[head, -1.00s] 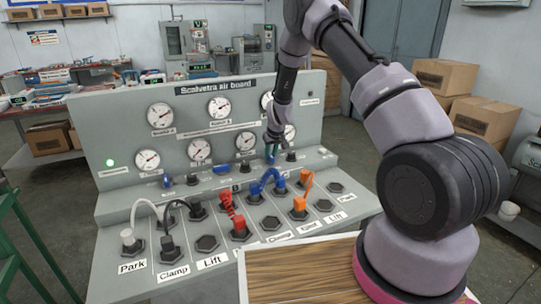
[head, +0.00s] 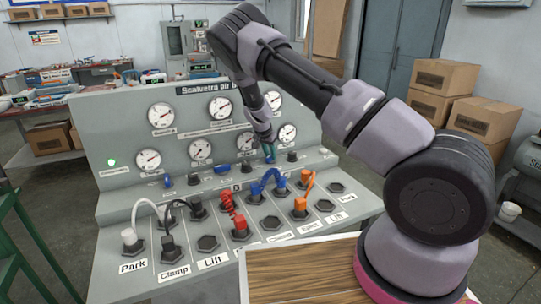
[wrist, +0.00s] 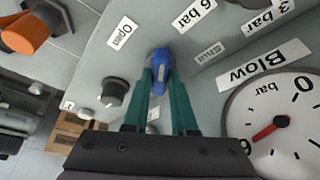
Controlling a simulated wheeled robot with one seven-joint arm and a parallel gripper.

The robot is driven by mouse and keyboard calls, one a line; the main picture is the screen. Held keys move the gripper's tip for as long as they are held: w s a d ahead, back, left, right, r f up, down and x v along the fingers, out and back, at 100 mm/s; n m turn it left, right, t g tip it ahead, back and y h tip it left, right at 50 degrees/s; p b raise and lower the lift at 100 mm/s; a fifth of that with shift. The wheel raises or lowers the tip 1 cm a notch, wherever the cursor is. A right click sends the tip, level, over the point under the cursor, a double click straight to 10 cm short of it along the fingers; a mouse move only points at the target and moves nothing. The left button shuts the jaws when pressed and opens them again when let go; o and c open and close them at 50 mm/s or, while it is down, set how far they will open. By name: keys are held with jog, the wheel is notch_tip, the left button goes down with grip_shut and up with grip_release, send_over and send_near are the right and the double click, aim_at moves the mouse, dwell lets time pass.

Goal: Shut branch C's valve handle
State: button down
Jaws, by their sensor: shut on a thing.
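A blue valve handle (wrist: 161,68) sits between the two teal fingers of my gripper (wrist: 163,82) in the wrist view. The fingers are shut on it. An "Open" label (wrist: 121,33) lies to its left and a "Shut" label (wrist: 207,53) to its right. The handle lies between them; I cannot tell its exact setting. In the head view my gripper (head: 270,155) is at the right part of the board's ledge, and its fingers mostly hide the handle. Two other blue handles, one at left (head: 168,181) and one in the middle (head: 222,168), stand on the same ledge.
A "Blow" gauge (wrist: 280,125) is close to my right finger in the wrist view. A dark knob (wrist: 115,92) is just left of the fingers. A wooden top (head: 305,275) lies in front.

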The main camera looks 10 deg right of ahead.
jog(key=m, duration=0.2)
jog(key=m+g+h, duration=0.1)
jog(key=m, duration=0.2)
jog(key=shift+w+a+m+g, duration=0.15)
jog(key=shift+m+g, duration=0.15)
dwell(0.5)
jog(key=c, duration=0.7)
grip_release()
jog(key=v, duration=1)
jog(key=shift+a+r, duration=0.3)
jog(key=shift+r, duration=0.05)
